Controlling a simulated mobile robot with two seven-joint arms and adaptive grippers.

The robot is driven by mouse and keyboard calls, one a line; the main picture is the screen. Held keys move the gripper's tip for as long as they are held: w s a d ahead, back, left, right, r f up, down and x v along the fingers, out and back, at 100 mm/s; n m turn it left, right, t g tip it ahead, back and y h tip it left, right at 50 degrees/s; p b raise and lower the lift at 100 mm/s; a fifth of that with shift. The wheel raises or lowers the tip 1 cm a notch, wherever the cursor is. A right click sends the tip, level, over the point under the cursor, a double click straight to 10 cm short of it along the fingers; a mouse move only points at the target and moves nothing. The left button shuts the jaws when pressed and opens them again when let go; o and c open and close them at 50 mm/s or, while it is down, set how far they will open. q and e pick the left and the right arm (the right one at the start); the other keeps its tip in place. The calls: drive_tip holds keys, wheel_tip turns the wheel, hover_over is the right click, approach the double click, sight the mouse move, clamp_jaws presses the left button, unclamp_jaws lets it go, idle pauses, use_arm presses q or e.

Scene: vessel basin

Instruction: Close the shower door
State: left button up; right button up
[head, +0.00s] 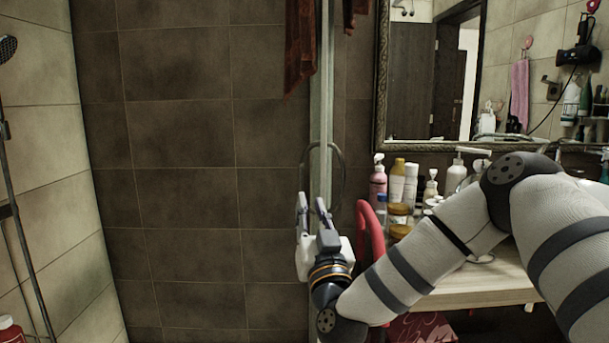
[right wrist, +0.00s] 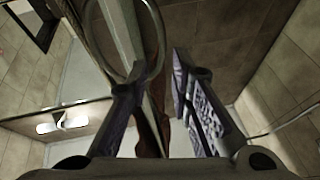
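The shower door shows nearly edge-on in the head view as a pale vertical strip (head: 326,90). A thin metal ring handle (head: 343,180) sits on it. My right gripper (head: 312,203) is just below the ring, fingers pointing up and apart. In the right wrist view, the door's edge (right wrist: 123,28) runs down toward the space between the fingers (right wrist: 155,85). The ring handle (right wrist: 160,42) overlaps the tip of the left-hand finger there; I cannot tell whether they touch. Nothing is clasped. My left gripper is in neither view.
A dark red cloth (head: 300,45) hangs at the door's top. Right of the door are a red curved object (head: 370,232), a counter (head: 485,287) with several bottles and a framed mirror (head: 382,75). Left is the tiled shower with a shower pipe (head: 25,235).

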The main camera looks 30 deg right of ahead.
sight(301, 177)
drive_tip(key=b+x, duration=0.1)
drive_tip(key=x, duration=0.9)
drive_tip(key=shift+w+a, duration=0.1)
drive_tip(key=shift+w, duration=0.25)
drive_tip(key=shift+w+r, duration=0.15)
drive_tip(key=shift+w, duration=0.05)
drive_tip(key=shift+c, duration=0.5)
clamp_jaws()
